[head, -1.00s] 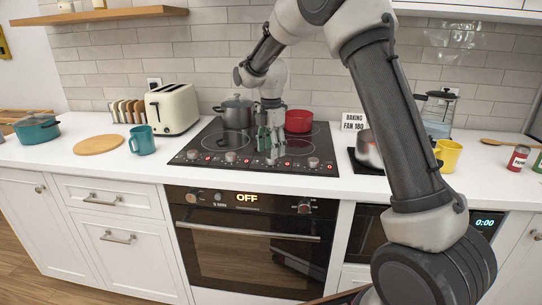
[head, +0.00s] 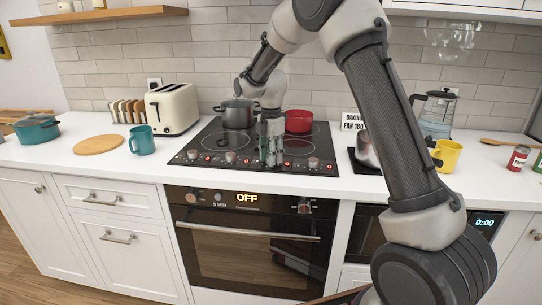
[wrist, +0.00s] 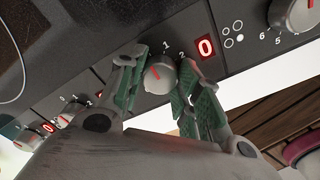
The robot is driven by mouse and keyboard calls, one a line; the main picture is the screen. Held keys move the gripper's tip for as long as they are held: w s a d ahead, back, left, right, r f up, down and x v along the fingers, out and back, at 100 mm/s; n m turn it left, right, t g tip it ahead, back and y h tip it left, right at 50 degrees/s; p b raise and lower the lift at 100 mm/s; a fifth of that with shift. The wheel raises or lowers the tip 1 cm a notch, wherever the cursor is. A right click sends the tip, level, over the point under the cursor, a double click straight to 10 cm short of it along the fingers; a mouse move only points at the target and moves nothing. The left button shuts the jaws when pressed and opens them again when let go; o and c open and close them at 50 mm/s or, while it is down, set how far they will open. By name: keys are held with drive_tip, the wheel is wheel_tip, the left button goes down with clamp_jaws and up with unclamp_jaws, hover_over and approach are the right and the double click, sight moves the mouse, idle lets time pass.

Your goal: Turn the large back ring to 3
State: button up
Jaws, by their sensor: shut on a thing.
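The black cooktop (head: 200,158) has a row of knobs and small red displays along its front edge. My gripper (head: 271,160) is at this edge, right of the middle, pointing down. In the wrist view my green-padded fingers are on both sides of a silver knob (wrist: 160,75), shut on it. The knob has a red pointer mark, and the numbers 1 and 2 show beside it. The red display (wrist: 206,46) near it reads 0. A ring diagram (wrist: 234,34) is beyond it; which ring it marks is too small to tell.
A grey pot (head: 237,113) and a red pot (head: 298,121) stand on the back rings. A kettle (head: 366,150) is right of the cooktop, a toaster (head: 172,108) left. The oven (head: 248,235) below shows OFF. Other knobs (wrist: 307,15) flank the held one.

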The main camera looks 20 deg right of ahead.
drive_tip(key=shift+m, duration=0.3)
drive_tip(key=m, duration=1.1)
drive_tip(key=shift+m, duration=0.4)
drive_tip(key=m, duration=1.1)
drive_tip(key=shift+r, duration=0.1)
drive_tip(key=shift+m, duration=0.3)
drive_tip(key=o, duration=1)
drive_tip(key=shift+o, duration=0.2)
